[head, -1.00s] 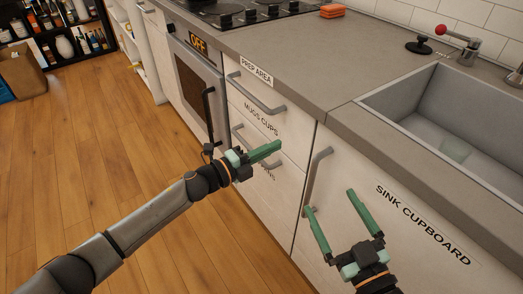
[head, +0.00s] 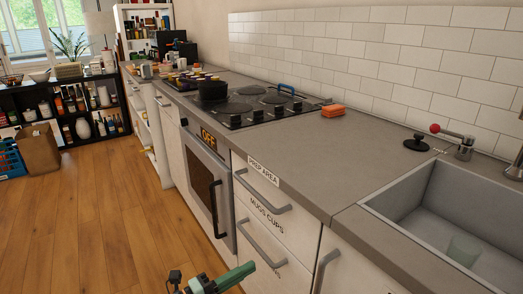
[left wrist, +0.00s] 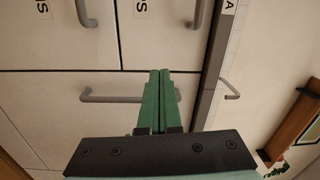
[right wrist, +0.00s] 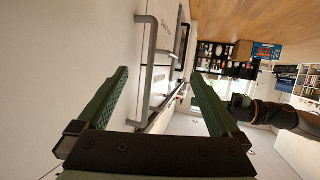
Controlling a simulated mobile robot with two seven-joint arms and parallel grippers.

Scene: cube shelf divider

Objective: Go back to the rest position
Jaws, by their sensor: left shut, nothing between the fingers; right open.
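My left gripper (head: 236,274) shows at the bottom edge of the head view, in front of the lower drawers. In the left wrist view its two green fingers (left wrist: 160,100) lie together, shut and empty, with cupboard fronts and handles beyond them. My right gripper is out of the head view. In the right wrist view its green fingers (right wrist: 160,100) stand wide apart with nothing between them. A long grey handle (right wrist: 145,65) on a white front shows beyond that gap; I cannot tell how far off it is.
The counter (head: 300,165) runs along the right, with a sink (head: 440,215), a hob (head: 255,105) with a dark pot, and an orange sponge (head: 333,111). An oven (head: 208,180) and drawers with protruding handles lie below. The wooden floor (head: 95,215) at left is clear.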

